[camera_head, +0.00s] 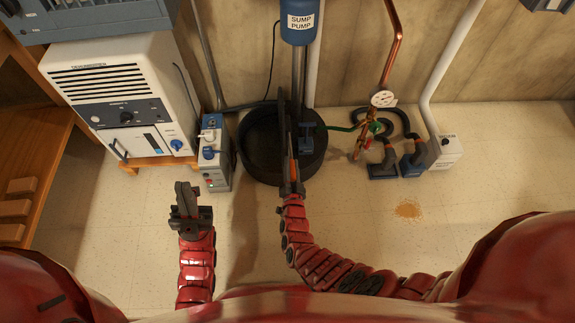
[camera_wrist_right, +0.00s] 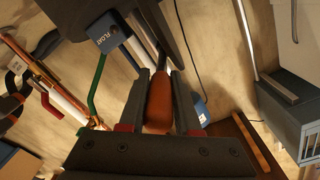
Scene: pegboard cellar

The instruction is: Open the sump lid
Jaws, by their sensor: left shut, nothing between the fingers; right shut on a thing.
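The sump (camera_head: 246,160) is a round black pit in the floor below the blue sump pump. Its dark interior shows on the left. The dark lid (camera_head: 283,115) appears raised and nearly edge-on over the pit. In the right wrist view the lid is the dark panel (camera_wrist_right: 165,25). My right gripper (camera_head: 291,180) is shut on the orange handle (camera_wrist_right: 159,104), at the near side of the pit. My left gripper (camera_head: 184,195) is shut and empty, left of the pit and apart from it.
The sump pump (camera_head: 300,22) hangs above the pit. A blue float box (camera_head: 308,137) sits at its right side. A grey power box (camera_head: 213,160) and a white dehumidifier (camera_head: 128,95) stand to the left. Pipes with a gauge (camera_head: 384,98) stand right.

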